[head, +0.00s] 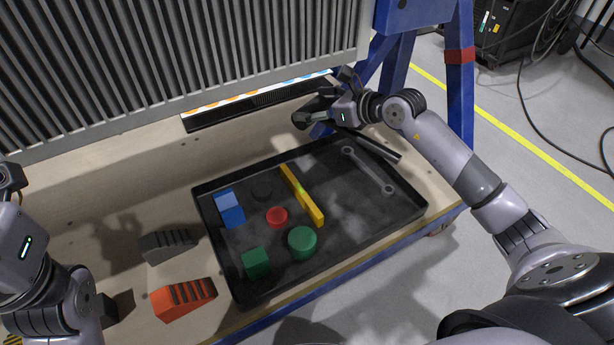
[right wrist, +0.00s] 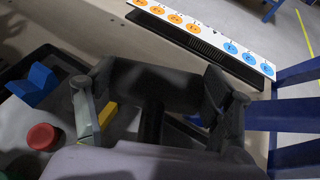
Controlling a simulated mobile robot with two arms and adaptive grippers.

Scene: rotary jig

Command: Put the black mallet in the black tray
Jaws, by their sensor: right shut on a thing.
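The black mallet is in my right gripper (head: 318,112), above the back edge of the tray in the head view. In the right wrist view its thick dark head (right wrist: 158,84) spans the gap between the two fingers, and a handle runs down from it, partly hidden. In the head view a dark bar that looks like its handle (head: 383,149) sticks out to the right below the gripper. The black tray (head: 340,247) lies on the wooden bench. My left arm shows at the left edge; its fingers are out of frame.
The tray holds a blue block (head: 229,208), a red disc (head: 277,217), a yellow bar (head: 303,196), a wrench (head: 368,171), and green pieces (head: 302,242). Grey (head: 167,245) and orange (head: 184,299) wedges lie left of it. A ribbed panel (head: 180,70) stands behind.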

